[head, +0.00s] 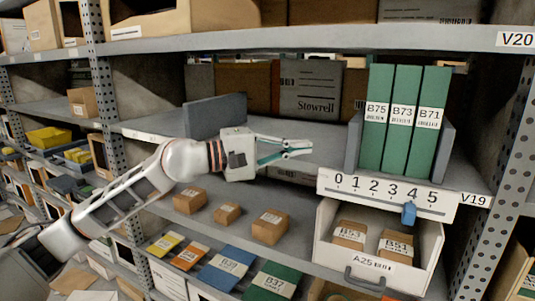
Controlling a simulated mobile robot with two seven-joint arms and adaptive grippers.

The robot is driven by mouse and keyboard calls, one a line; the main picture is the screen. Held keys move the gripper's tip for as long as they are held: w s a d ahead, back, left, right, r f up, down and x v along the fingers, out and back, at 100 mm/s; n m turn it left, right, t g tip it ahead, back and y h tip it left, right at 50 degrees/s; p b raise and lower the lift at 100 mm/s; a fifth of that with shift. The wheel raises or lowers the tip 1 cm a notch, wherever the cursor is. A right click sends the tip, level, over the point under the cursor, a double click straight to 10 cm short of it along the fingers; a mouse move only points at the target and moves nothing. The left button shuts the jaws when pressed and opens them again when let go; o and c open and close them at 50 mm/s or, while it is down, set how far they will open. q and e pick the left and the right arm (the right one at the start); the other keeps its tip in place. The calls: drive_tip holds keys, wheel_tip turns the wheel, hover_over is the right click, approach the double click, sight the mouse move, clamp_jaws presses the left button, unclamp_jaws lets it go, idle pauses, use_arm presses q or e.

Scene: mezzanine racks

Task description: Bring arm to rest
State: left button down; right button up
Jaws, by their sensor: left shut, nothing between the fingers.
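My left arm reaches in from the left across the rack. My left gripper (298,148) is shut and empty. It shows in front of the middle shelf, to the left of the green binders and clear of them. Three green binders marked B75 (375,140), B73 (401,142) and B71 (429,142) stand upright on that shelf between grey ends. My right gripper is not in the head view.
A numbered scale strip (360,190) with a blue slider (408,214) near 4 fronts the shelf. Below it a white drawer (328,248) stands out, holding two boxes. Small boxes (270,227) sit on the lower shelf. A grey panel (214,115) stands behind my left wrist.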

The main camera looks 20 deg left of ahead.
use_arm(q)
drive_tip(key=b+v, duration=0.1)
drive_tip(key=v, duration=0.4)
drive_tip(key=s+d+f+m+t+y+p, duration=0.1)
drive_tip(key=s+f+m+t+y, duration=0.15)
drive_tip(key=f+m, duration=1.4)
drive_tip(key=s+d+f+m+t+y+p, duration=0.1)
drive_tip(key=s+f+m+t+y, duration=0.15)
drive_tip(key=f+m, duration=1.35)
drive_tip(key=s+d+f+n+g+y, duration=0.1)
drive_tip(key=s+f+n+g+y, duration=0.1)
drive_tip(key=s+f+n, duration=0.8)
drive_tip(key=s+d+f+n+g+y+p, duration=0.1)
drive_tip(key=s+f+n+g+y, duration=0.2)
drive_tip(key=s+f+n, duration=0.6)
wheel_tip(320, 180, down, 7)
drive_tip(key=s+g, duration=0.1)
drive_tip(key=s, duration=0.1)
drive_tip(key=shift+s+d+n+g+y, duration=0.25)
drive_tip(key=shift+s+n+g+y, duration=0.05)
drive_tip(key=shift+s+n+g, duration=0.1)
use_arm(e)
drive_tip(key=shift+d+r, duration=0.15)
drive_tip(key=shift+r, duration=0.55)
use_arm(q)
drive_tip(key=shift+r, duration=0.1)
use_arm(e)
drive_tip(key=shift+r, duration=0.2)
